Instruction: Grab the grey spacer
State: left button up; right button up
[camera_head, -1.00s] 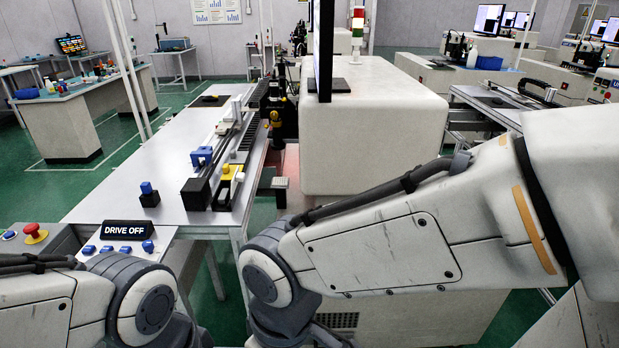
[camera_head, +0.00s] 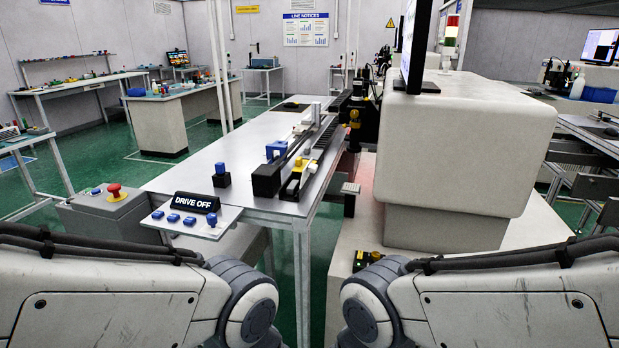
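I cannot clearly pick out the grey spacer. A small light-grey block (camera_head: 351,188) sits at the right side of the metal table (camera_head: 240,150), but I cannot tell if it is the spacer. A linear rail fixture on the table carries a blue block (camera_head: 276,149) and a yellow part (camera_head: 299,164). Both of my arms come in along the bottom edge, left and right, with their elbow joints near the middle. Neither gripper is in the frame, so what they hold is hidden.
A blue-topped black block (camera_head: 221,175) stands on the table's left part. A "DRIVE OFF" sign (camera_head: 196,202), blue buttons and a red emergency button (camera_head: 115,191) are in front. A large white machine (camera_head: 465,130) blocks the right. Green floor is open at left.

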aim_at(293, 186)
jog(key=u, duration=1.9)
jog(key=i, duration=1.1)
jog(key=z, duration=2.45)
jog(key=i, duration=0.35)
